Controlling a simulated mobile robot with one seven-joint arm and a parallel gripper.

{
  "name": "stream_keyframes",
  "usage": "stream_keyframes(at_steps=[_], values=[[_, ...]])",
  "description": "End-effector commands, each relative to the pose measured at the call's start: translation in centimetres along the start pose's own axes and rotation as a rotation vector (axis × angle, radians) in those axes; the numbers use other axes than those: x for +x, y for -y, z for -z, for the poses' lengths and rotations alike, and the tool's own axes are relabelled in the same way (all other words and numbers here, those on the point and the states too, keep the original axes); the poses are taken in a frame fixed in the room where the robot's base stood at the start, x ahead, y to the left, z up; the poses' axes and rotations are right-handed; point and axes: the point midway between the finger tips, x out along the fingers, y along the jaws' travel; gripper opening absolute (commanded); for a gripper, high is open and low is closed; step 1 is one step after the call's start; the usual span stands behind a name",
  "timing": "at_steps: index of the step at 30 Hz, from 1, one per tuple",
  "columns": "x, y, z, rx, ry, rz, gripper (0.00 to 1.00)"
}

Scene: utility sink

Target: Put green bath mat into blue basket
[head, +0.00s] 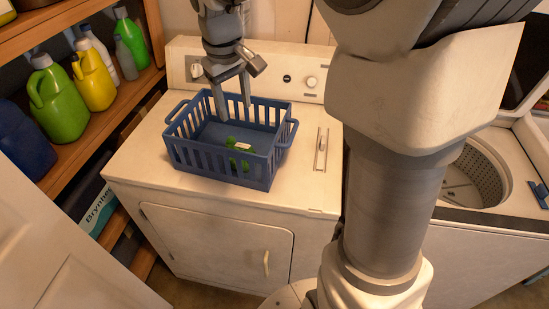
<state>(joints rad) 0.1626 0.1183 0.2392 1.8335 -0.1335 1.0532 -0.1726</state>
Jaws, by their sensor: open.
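The blue basket (219,171) stands upright on top of a white dryer. It has slatted sides and a handle at each end. A small green thing with a white patch (241,151), which looks like the green bath mat, lies inside the basket toward its right front part. The front wall's slats partly cover it. My gripper (234,112) points down over the back part of the basket, its fingertips at about the rim or just inside. It is open and empty, apart from the green mat.
A wooden shelf (97,117) at the left holds several bottles, among them a green jug (57,100) and a yellow jug (93,78). An open washer (480,175) stands at the right. The dryer top (140,160) is clear around the basket.

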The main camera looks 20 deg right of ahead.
Motion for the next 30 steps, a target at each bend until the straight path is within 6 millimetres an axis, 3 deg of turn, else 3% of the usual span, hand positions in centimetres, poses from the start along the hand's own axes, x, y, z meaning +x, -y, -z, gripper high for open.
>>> stream_keyframes(at_steps=[3,12,22,30], values=[[-2.2,0.6,-2.7,0.038,-0.044,-0.024,0.59],[-5.5,2.3,-9.6,0.143,-0.157,-0.044,0.59],[-6.2,4.3,-16.8,0.264,-0.291,-0.015,0.59],[-5.5,5.2,-19.6,0.317,-0.350,0.015,0.59]])
